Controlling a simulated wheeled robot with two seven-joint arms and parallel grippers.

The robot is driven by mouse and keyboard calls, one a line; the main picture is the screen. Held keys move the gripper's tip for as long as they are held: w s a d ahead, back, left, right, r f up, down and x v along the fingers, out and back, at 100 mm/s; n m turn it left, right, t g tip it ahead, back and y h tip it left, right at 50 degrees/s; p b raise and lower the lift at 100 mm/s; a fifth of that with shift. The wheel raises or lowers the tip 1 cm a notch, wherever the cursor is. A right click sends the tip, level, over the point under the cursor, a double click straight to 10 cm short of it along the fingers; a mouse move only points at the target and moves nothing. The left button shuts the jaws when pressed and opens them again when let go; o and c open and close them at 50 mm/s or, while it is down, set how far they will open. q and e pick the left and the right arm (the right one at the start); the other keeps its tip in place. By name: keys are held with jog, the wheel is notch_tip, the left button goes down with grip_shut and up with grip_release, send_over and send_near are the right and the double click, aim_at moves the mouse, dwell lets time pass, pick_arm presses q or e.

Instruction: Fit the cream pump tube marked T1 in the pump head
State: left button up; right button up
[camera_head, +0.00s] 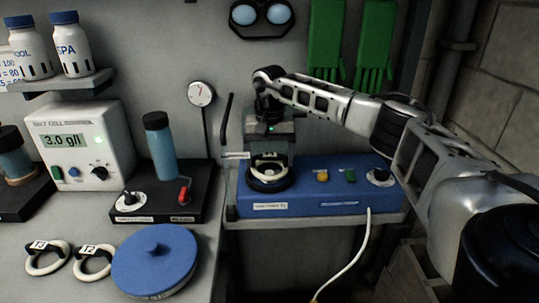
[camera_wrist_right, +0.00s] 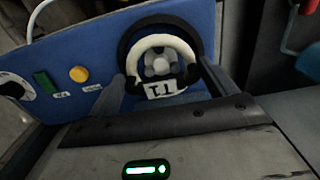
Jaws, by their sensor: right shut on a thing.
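The cream pump tube T1 (camera_wrist_right: 181,45) is a ring with a white tag marked T1 (camera_wrist_right: 160,89). In the right wrist view it lies over the round black pump head (camera_wrist_right: 127,36), around the grey rollers (camera_wrist_right: 161,64); I cannot tell whether it is fully seated. My right gripper (camera_wrist_right: 163,80) is shut on the tube at its tag, one finger on each side. In the head view the right gripper (camera_head: 268,152) reaches down over the tube (camera_head: 267,178) and partly hides it and the pump head. My left gripper is not in view.
The blue pump box (camera_head: 325,208) carries a yellow button, a green switch and a dial. Tubes T3 (camera_head: 35,270) and T2 (camera_head: 80,273) lie on the bench at left, beside a blue lid (camera_head: 155,268). A white cable (camera_head: 352,260) hangs in front.

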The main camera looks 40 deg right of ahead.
aim_at(269, 156)
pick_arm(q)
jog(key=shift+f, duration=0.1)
pick_arm(e)
jog(key=shift+f, duration=0.55)
jog(key=o, duration=0.8)
jog(key=shift+o, duration=0.2)
jog(key=shift+r, duration=0.3)
pick_arm(q)
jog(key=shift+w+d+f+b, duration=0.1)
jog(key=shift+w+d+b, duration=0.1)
jog(key=shift+b, duration=0.5)
pick_arm(e)
notch_tip(269, 156, up, 13)
jog(key=shift+f, duration=0.15)
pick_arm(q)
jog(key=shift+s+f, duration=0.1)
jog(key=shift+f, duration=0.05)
